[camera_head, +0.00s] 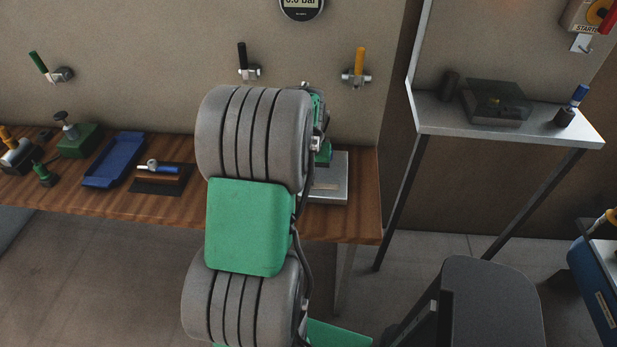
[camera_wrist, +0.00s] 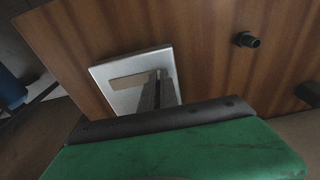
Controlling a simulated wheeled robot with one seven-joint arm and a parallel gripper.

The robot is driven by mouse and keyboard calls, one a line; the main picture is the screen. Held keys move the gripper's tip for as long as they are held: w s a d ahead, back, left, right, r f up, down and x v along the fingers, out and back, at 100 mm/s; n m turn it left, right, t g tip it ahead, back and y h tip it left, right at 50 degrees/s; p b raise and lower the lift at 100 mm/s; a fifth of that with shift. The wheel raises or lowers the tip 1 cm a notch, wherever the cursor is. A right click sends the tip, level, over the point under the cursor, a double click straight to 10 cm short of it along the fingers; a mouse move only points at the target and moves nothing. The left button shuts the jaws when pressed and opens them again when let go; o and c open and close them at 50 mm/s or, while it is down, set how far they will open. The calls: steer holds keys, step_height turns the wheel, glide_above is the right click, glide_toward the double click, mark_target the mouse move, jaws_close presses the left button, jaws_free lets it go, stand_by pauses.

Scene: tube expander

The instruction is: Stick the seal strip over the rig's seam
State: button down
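A silver square plate (camera_head: 337,165) lies at the right end of the wooden bench, partly hidden behind my arm. A thin tan strip (camera_head: 325,187), which looks like the seal strip, lies flat on it. In the wrist view the plate (camera_wrist: 103,72) and strip (camera_wrist: 134,80) show more clearly. My gripper (camera_wrist: 157,80) is over the plate, its narrow grey end by the strip's right end; I cannot tell whether they touch. My green wrist housing hides much of it, and its opening is unclear. I cannot make out the rig's seam.
The wooden bench (camera_head: 190,205) also carries a blue tray (camera_head: 113,160), a dark mat (camera_head: 160,188) with a tool and green fixtures (camera_head: 78,140). Valve handles stick out of the back panel. A pale side shelf (camera_head: 440,118) holds a dark box (camera_head: 497,102). A dark chair-like shape (camera_head: 490,305) stands in front.

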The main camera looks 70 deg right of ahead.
steer(key=c, duration=1.6)
jaws_free()
steer(key=shift+o, duration=0.2)
step_height(320, 180, up, 8)
steer(key=b, duration=0.1)
steer(key=shift+a+f, duration=0.15)
steer(key=shift+a, duration=0.3)
steer(key=shift+s, duration=0.1)
